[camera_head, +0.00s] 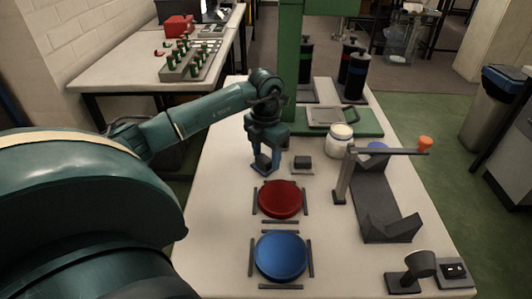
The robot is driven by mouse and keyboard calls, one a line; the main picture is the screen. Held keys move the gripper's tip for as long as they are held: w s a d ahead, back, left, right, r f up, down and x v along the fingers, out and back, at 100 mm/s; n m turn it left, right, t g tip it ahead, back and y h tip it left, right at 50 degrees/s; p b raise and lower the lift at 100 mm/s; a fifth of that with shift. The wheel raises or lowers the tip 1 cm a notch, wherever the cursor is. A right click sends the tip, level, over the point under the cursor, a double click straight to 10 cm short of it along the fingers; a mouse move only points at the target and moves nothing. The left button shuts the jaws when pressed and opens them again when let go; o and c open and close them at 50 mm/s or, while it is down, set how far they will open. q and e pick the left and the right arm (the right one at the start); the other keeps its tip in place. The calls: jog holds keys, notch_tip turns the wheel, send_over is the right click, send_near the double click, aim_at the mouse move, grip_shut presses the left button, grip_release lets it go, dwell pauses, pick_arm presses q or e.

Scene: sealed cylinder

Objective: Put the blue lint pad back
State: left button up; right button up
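My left gripper (264,165) points down over the far middle of the white table, just left of a small dark block on a pale base (302,163). Bluish surfaces and a small dark piece show at its fingertips. I cannot tell whether these are a blue lint pad or only the fingers, nor whether the fingers are closed on anything. No other small pad can be made out as the blue lint pad. A large blue disc (281,256) lies at the near part of the table, between dark strips. My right gripper is not in view.
A red disc (281,199) lies between the gripper and the blue disc. A white jar (340,141), a grey stand with an arm (378,200) and a dark cup-shaped holder (420,264) stand to the right. A green post (291,50) rises behind the gripper.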

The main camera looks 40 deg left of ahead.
aim_at(266, 157)
pick_arm(q)
jog(key=shift+o, duration=0.6)
notch_tip(266, 157, up, 12)
jog(key=shift+r, duration=0.15)
dwell(0.6)
